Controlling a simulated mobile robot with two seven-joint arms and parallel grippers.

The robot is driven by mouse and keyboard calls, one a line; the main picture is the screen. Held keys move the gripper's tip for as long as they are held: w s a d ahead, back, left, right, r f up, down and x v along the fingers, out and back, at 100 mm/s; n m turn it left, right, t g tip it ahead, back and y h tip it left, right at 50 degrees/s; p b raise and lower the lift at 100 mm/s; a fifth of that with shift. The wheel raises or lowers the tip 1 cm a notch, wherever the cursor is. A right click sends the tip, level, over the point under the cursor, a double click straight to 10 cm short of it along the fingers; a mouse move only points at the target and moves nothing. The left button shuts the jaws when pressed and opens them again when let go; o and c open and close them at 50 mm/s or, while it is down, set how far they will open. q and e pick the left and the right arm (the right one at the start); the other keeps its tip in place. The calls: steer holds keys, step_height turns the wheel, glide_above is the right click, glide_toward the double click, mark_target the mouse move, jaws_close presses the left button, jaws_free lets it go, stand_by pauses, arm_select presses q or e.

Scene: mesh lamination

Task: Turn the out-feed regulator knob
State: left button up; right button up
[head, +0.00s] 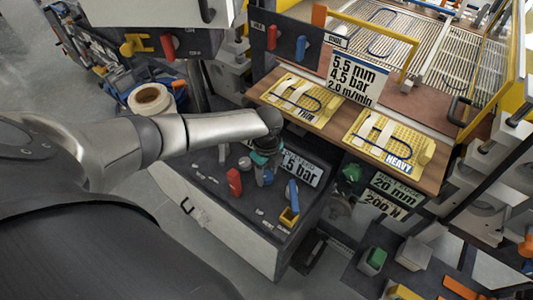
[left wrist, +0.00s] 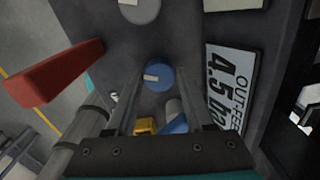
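The blue round out-feed knob (left wrist: 159,75) has a white mark on its top. In the left wrist view it sits between the two fingers of my left gripper (left wrist: 160,60), with a gap showing on each side. A sign reading OUT-FEED 4.5 bar (left wrist: 231,85) lies right of it. In the head view my left gripper (head: 265,172) points down over the dark control panel (head: 212,207), in front of the same sign (head: 303,169); the knob is mostly hidden there. My left gripper is open. My right gripper is not in view.
A red lever (left wrist: 52,75) and a grey round knob (left wrist: 138,8) stand close to the left gripper. A blue lever (head: 292,194) and a yellow block (head: 288,216) are at the panel's right. A wooden shelf with yellow boards (head: 300,101) overhangs behind.

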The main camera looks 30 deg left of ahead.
mark_target(267, 175)
arm_select(q)
steer(key=o, duration=0.3)
step_height(267, 175, up, 15)
steer(key=shift+r+p, duration=0.1)
steer(key=shift+p, duration=0.55)
stand_by(0.4)
